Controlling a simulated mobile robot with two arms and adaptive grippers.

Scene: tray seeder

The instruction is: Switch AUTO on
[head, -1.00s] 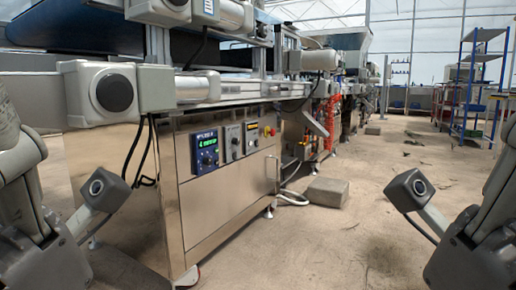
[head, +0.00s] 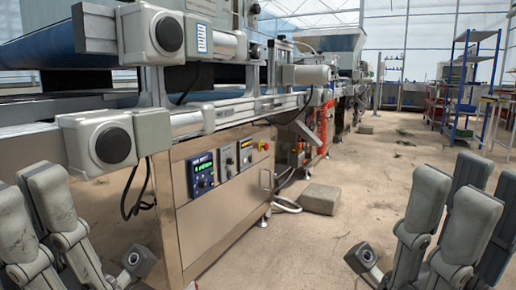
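The control panel (head: 215,205) is on the front of the steel cabinet, left of centre in the head view. It carries a dark blue unit (head: 202,174) with a green lit display and a knob. To its right are two smaller grey switch units (head: 228,162) (head: 246,154) and a red and yellow button (head: 264,146). Their labels are too small to read, so I cannot tell which is AUTO. My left gripper (head: 32,188) is at the lower left, fingers up and apart, empty. My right gripper (head: 452,182) is at the lower right, fingers apart, empty. Both are clear of the panel.
A motor box (head: 100,143) and conveyor frame (head: 225,112) overhang the cabinet. A grey block (head: 320,198) lies on the floor right of the cabinet, beside a white hose (head: 286,206). A blue shelf rack (head: 468,85) stands far right. The floor between is open.

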